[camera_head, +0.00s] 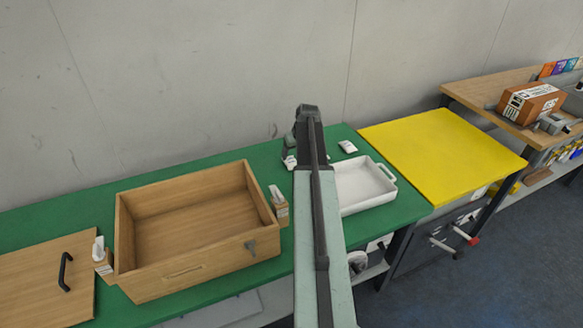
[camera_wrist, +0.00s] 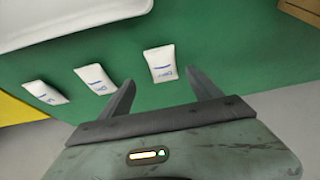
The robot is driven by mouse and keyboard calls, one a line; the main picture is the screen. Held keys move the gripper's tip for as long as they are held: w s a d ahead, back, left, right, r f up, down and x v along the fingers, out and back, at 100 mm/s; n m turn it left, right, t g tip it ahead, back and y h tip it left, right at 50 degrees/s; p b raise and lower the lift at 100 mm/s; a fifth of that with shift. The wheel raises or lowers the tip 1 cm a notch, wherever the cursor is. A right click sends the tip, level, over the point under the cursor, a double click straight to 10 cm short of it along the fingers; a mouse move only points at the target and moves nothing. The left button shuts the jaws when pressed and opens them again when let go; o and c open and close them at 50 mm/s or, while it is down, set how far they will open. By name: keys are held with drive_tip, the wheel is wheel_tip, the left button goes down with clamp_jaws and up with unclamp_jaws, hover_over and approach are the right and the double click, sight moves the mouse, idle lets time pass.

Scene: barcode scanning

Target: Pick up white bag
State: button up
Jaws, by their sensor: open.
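Three small white bags with blue print lie apart in a row on the green tabletop in the wrist view. The right one (camera_wrist: 160,63) lies just ahead of my gripper (camera_wrist: 160,76), in line with the gap between the fingers. The middle bag (camera_wrist: 95,79) and the left bag (camera_wrist: 45,92) lie left of the fingers. My gripper is open and empty; contact with the right bag cannot be told. In the head view one white bag (camera_head: 348,146) lies behind the white tray, and another white bag (camera_head: 290,161) shows partly beside my arm, which hides part of the area.
The white tray (camera_head: 389,174) stands close to the bags, right of my arm. A wooden box (camera_head: 150,285) stands on the green table (camera_head: 60,207) at left. A yellow-topped surface (camera_head: 450,145) adjoins at right. The wall rises behind.

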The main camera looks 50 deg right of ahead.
sight(291, 160)
drive_tip(key=b+x, duration=0.2)
drive_tip(key=x, duration=0.1)
drive_tip(key=b+x, duration=0.3)
drive_tip(key=x, duration=0.1)
drive_tip(key=shift+w+a+r, duration=0.15)
drive_tip(key=shift+w+a, duration=0.05)
drive_tip(key=shift+r, duration=0.2)
drive_tip(key=c, duration=1.5)
drive_tip(key=shift+o, duration=0.2)
wheel_tip(291, 160, up, 10)
drive_tip(key=p, duration=1)
